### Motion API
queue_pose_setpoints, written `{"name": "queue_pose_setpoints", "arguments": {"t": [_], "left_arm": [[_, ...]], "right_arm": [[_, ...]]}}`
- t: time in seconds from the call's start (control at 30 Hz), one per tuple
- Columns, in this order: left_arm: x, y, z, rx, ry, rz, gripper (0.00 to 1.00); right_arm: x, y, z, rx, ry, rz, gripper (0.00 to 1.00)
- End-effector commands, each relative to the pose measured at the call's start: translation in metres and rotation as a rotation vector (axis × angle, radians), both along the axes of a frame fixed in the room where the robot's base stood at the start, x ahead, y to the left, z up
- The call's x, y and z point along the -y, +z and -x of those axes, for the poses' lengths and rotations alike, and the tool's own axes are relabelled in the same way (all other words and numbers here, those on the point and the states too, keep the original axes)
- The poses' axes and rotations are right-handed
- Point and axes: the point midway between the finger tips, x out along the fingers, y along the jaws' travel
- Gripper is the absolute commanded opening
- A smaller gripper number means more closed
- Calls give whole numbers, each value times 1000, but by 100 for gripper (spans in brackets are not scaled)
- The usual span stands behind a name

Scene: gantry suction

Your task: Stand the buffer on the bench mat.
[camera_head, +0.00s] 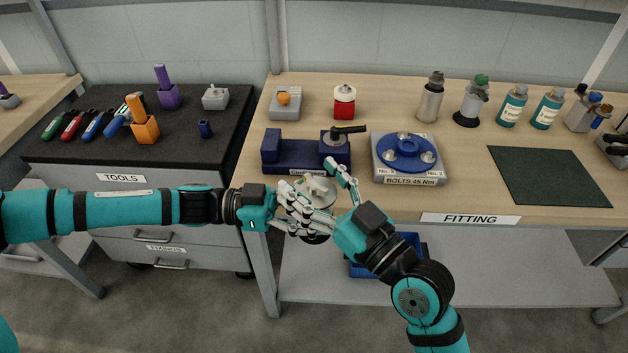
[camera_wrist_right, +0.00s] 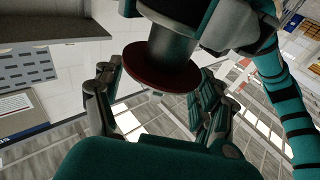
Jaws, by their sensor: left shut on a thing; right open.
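The bench mat (camera_head: 548,175) is a dark green rectangle, bare, at the bench's right. My left gripper (camera_head: 305,197) is shut on the buffer (camera_head: 319,188), a grey piece with a round disc, held in the air before the bench's front edge. Fingers hide much of it. In the right wrist view the buffer (camera_wrist_right: 162,68) shows a dark cylinder and a dark red flange. My right gripper (camera_head: 318,200) is open, its fingers on either side of the buffer. In its wrist view the right gripper (camera_wrist_right: 157,95) has the flange between its fingers; contact is unclear.
A blue clamp block (camera_head: 300,155) and a grey bolt stand with blue disc (camera_head: 407,153) stand near the bench front. Bottles (camera_head: 512,106) and a grey sprayer (camera_head: 430,98) line the back. A tool cabinet (camera_head: 205,165) is at left. A blue bin (camera_head: 400,255) sits below.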

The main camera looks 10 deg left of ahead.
Motion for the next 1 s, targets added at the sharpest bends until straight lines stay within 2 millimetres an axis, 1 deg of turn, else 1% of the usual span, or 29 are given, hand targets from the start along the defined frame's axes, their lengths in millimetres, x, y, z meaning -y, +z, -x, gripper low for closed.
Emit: {"name": "queue_pose_setpoints", "arguments": {"t": [0.17,0.2,0.7,0.77,0.97,1.0], "left_arm": [[0,2,0,2,-2,3,0],[0,2,0,2,-2,3,0],[0,2,1,3,-5,4,0],[0,2,1,4,-5,4,0],[-1,1,2,4,-5,4,0],[-1,1,2,4,-5,3,58]], "right_arm": [[0,0,0,0,0,0,73],[0,0,0,0,0,0,72],[3,0,-2,3,-10,2,6],[3,0,-3,4,-11,4,0],[3,0,-3,6,-12,5,0],[4,2,-3,10,-13,2,0]]}}
